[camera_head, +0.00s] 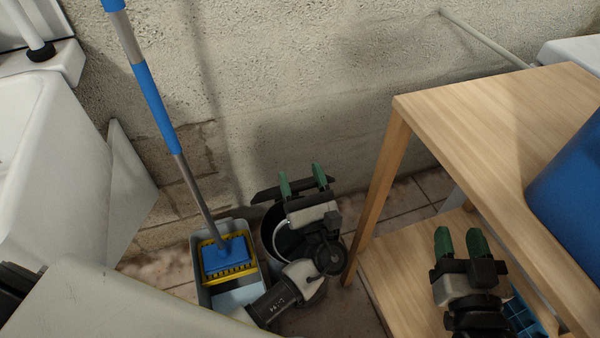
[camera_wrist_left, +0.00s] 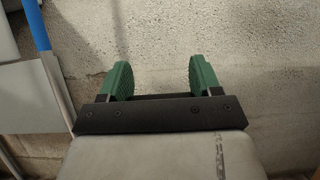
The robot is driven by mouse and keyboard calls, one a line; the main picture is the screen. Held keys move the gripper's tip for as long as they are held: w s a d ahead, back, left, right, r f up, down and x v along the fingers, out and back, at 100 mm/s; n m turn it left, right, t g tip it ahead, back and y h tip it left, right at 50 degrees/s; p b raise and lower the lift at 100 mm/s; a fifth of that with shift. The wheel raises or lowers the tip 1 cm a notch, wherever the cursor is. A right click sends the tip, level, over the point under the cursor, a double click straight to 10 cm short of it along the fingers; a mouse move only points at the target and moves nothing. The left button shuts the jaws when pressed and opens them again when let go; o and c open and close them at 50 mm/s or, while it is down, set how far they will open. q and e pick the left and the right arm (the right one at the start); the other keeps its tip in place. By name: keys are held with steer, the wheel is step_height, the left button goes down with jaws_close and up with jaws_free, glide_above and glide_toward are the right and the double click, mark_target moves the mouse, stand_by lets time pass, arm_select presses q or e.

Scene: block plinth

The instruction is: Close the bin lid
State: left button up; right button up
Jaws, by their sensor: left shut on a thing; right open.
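The bin (camera_head: 268,232) is a dark round bin with a pale inside, on the floor against the wall. It stands open, partly hidden by my left arm. A thin dark edge, apparently the bin lid (camera_head: 264,195), shows behind the bin at its top. My left gripper (camera_head: 303,181) is at the lid above the bin, green fingers apart, shut on what seems to be the lid; the contact is hard to see. The left wrist view shows its fingers (camera_wrist_left: 160,80) with a dark strip between them.
A grey mop bucket (camera_head: 205,294) with a yellow wringer and a blue-handled mop (camera_head: 157,108) stands left of the bin. A wooden table (camera_head: 490,110) with a lower shelf is at the right, carrying a blue container (camera_head: 575,190). A white basin (camera_head: 40,160) is at the left.

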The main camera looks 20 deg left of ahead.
stand_by(0.3)
arm_select(q)
steer(key=o, duration=1.3)
steer(key=shift+s, duration=0.1)
steer(key=shift+d, duration=0.1)
steer(key=v, duration=1)
steer(key=shift+s+d+f, duration=0.2)
steer(key=shift+s, duration=0.05)
